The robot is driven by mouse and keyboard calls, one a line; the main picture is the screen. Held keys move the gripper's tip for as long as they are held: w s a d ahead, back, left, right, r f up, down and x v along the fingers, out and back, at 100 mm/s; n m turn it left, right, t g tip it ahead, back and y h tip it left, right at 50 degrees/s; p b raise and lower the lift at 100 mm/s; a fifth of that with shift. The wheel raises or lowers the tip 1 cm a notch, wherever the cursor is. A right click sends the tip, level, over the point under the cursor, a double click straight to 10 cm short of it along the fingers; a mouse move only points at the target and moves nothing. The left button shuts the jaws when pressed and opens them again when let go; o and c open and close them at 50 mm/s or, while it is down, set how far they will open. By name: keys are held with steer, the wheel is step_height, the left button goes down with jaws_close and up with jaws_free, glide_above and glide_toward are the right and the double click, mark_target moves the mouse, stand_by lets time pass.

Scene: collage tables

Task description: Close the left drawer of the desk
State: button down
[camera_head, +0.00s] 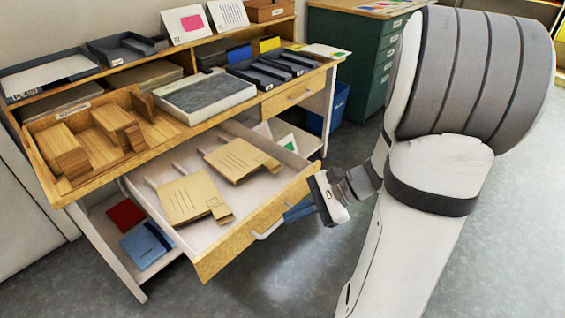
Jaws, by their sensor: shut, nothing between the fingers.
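The left drawer (245,245) of the wooden desk is pulled far out, its front facing the lower right. Its white handle (267,229) is on the front. Brown envelopes or folders (188,199) lie inside on the left, and another (240,159) lies further right. My gripper (290,215) is just outside the drawer front, near its right end and right of the handle. Its blue fingers point left and look shut and empty. I cannot tell whether they touch the drawer front. The desk's right drawer (292,96) is shut.
A wooden sorting tray (45,136) and a grey-topped box (207,90) stand on the desk. Below are a red item (126,214) and a blue item (144,246). A blue bin (338,103) and green cabinet (347,52) stand behind right. Floor in front is clear.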

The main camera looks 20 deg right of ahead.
steer(key=w+d+f+m+t+y+b, duration=0.1)
steer(key=w+d+f+m+t+b, duration=0.3)
steer(key=d+f+m+t, duration=0.3)
steer(key=m+t+h+b, duration=0.3)
steer(key=m+t+b, duration=0.1)
steer(key=m+t, duration=0.25)
glide_toward(303, 182)
steer(key=shift+m+g, duration=0.25)
steer(key=shift+m, duration=0.1)
steer(key=b+x, duration=0.1)
steer(key=x, duration=0.2)
steer(key=b+x, duration=0.1)
steer(key=x, duration=0.3)
steer(key=shift+s+r, duration=0.1)
steer(key=shift+r, duration=0.1)
steer(key=shift+h, duration=0.3)
